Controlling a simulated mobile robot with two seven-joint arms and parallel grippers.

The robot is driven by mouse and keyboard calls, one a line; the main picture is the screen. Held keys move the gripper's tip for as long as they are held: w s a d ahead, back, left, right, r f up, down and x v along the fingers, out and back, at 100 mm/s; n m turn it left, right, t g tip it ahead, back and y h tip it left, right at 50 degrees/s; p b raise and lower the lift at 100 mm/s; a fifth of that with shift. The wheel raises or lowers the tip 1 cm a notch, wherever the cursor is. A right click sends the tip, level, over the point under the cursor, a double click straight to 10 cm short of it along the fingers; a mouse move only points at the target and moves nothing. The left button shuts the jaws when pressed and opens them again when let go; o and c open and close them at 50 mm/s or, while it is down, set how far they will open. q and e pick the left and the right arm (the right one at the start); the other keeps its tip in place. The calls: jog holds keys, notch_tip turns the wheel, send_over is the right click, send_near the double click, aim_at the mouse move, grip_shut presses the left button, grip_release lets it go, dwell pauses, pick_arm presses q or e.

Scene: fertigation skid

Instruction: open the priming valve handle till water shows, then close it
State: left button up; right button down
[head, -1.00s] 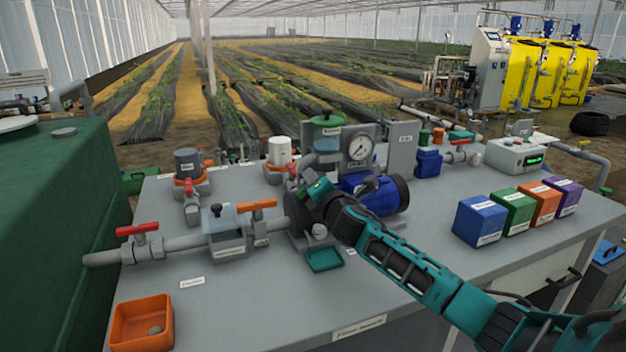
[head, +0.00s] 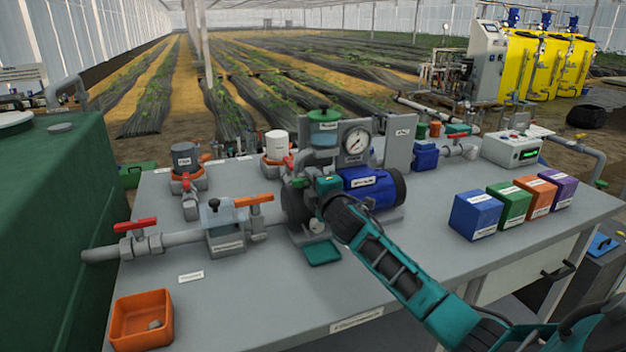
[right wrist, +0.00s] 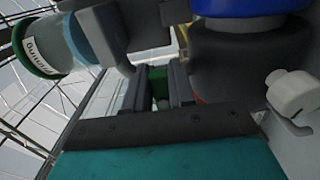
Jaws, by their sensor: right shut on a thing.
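My right gripper (head: 306,184) is at the left front of the blue pump (head: 372,190), below the clear priming pot (head: 325,140) with a green lid. In the right wrist view its two dark fingers (right wrist: 156,92) are closed around a small green piece (right wrist: 158,78), which I take as the priming valve handle; its turn angle is hard to tell. A red handle (head: 289,162) shows just left of the gripper. The priming pot also shows in the right wrist view (right wrist: 55,45). I see no running water. My left gripper is out of view.
A pressure gauge (head: 356,143) stands behind the pump. A small green tray (head: 322,252) lies in front of it. A grey pipe with a red valve handle (head: 135,225) and an orange handle (head: 254,198) runs left.

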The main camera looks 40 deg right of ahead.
dwell(0.4)
jog(key=c, duration=1)
grip_release()
jog(key=shift+c, duration=0.2)
jog(key=p+v, duration=0.1)
jog(key=v, duration=1.2)
jog(key=shift+a, duration=0.1)
